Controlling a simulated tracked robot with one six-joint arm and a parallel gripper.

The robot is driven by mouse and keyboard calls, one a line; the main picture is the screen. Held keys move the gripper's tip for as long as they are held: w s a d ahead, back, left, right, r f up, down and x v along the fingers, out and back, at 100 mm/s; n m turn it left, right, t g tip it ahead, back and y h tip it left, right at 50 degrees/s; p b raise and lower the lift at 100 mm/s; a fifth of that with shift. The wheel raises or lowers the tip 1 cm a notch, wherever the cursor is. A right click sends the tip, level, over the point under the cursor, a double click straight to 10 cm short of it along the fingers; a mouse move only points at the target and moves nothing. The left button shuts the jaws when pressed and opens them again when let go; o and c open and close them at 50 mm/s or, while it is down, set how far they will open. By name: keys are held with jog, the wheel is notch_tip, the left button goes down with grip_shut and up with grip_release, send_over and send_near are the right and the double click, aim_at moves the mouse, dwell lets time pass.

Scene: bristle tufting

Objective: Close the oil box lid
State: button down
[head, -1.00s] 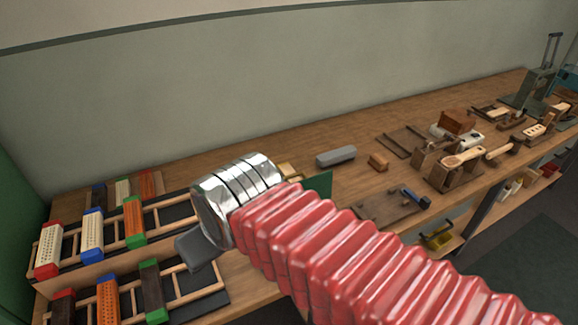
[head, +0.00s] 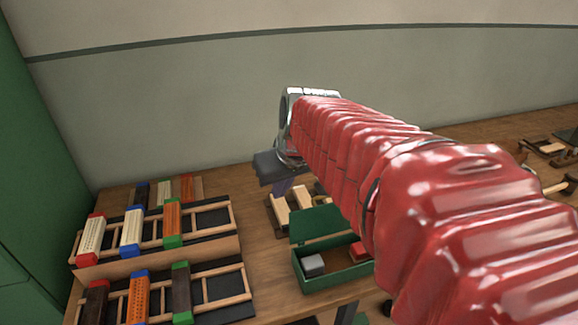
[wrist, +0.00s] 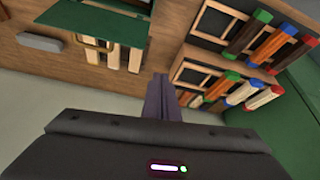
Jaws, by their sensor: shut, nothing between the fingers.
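The green oil box (head: 302,275) stands on the bench with its lid (head: 315,222) open, raised along the far side. A grey block (head: 313,264) and a red block (head: 357,250) lie inside. My red-sleeved arm hides the box's right end. The lid also shows at the top of the wrist view (wrist: 110,22). My gripper (head: 284,186) is shut and empty, above the bench beyond and left of the lid, apart from it. Its closed fingers show in the wrist view (wrist: 161,82).
Pale wooden blocks (head: 280,209) lie behind the box. A grey rounded block (wrist: 40,42) lies on the bench. The wall rises behind, and a green panel (head: 40,170) stands far left.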

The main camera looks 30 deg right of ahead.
jog(key=w+d, duration=0.3)
jog(key=d, duration=0.6)
jog(key=m, duration=0.2)
send_over(328, 214)
jog(key=w+d, duration=0.3)
jog(key=w, duration=0.1)
notch_tip(328, 214, down, 2)
jog(key=shift+d+h, duration=0.1)
jog(key=shift+h, duration=0.2)
jog(key=shift+f, duration=0.15)
jog(key=x, duration=1)
jog(key=s, duration=0.2)
jog(key=s+a, duration=0.1)
jog(key=s, duration=0.1)
jog(key=shift+f, duration=0.2)
jog(key=shift+a, duration=0.15)
jog(key=shift+a+n, duration=0.2)
jog(key=shift+n, duration=0.1)
